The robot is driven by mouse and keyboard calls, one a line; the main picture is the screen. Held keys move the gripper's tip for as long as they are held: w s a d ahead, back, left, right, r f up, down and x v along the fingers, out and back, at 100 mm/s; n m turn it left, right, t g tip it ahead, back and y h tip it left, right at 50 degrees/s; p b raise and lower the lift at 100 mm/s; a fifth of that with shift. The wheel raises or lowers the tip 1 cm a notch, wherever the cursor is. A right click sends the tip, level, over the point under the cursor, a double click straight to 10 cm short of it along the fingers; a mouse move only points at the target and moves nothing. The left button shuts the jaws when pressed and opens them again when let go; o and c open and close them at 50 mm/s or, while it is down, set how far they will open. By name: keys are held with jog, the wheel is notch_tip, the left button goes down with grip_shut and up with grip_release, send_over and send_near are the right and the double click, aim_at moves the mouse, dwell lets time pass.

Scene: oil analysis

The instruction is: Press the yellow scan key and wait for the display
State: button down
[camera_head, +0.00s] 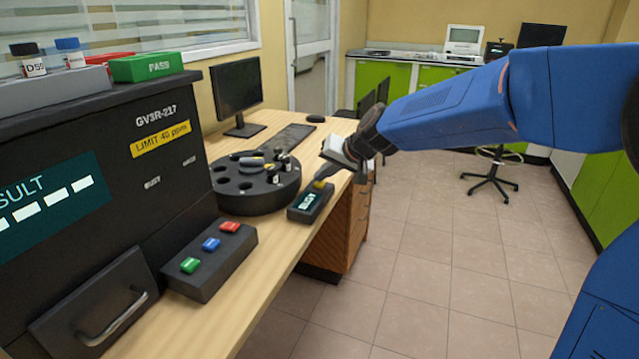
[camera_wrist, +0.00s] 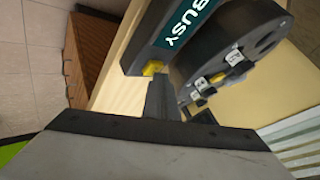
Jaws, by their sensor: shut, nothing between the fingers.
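The small dark scanner (camera_head: 310,203) lies on the wooden desk at its front edge, beside the round carousel. Its yellow scan key (camera_wrist: 154,67) shows in the wrist view at the near end of the scanner. The scanner's display (camera_wrist: 186,22) is lit and reads "BUSY". My gripper (camera_head: 321,183) is shut and empty, its tips at the yellow key. In the wrist view the tips (camera_wrist: 158,80) overlap the key's lower edge; whether they touch it I cannot tell.
The black carousel (camera_head: 229,191) with several vials stands just left of the scanner. A dark box with red, blue and green buttons (camera_head: 210,265) sits nearer. The large analyser (camera_head: 115,200) fills the left and shows dashes under "RESULT". A monitor (camera_head: 236,88) and keyboard (camera_head: 286,138) stand behind.

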aim_at(323, 188)
jog(key=shift+r, duration=0.7)
jog(key=shift+r, duration=0.15)
jog(key=shift+r, duration=2.35)
jog(key=s+d+f+h, duration=0.2)
jog(key=s+d+h, duration=0.1)
jog(key=s+d, duration=1.5)
jog(key=s+d+f+h, duration=0.1)
jog(key=s+d+f, duration=0.2)
jog(key=s, duration=0.4)
jog(key=s+d+f+g+h, duration=0.1)
jog(key=s+d+f, duration=0.3)
jog(key=s+d, duration=0.2)
jog(key=s+d+f+h, duration=0.1)
jog(key=s+d+f, duration=0.2)
jog(key=s, duration=0.4)
jog(key=shift+s+d+f+g+h, duration=0.15)
jog(key=shift+s+d+g+h, duration=0.2)
jog(key=shift+d, duration=0.45)
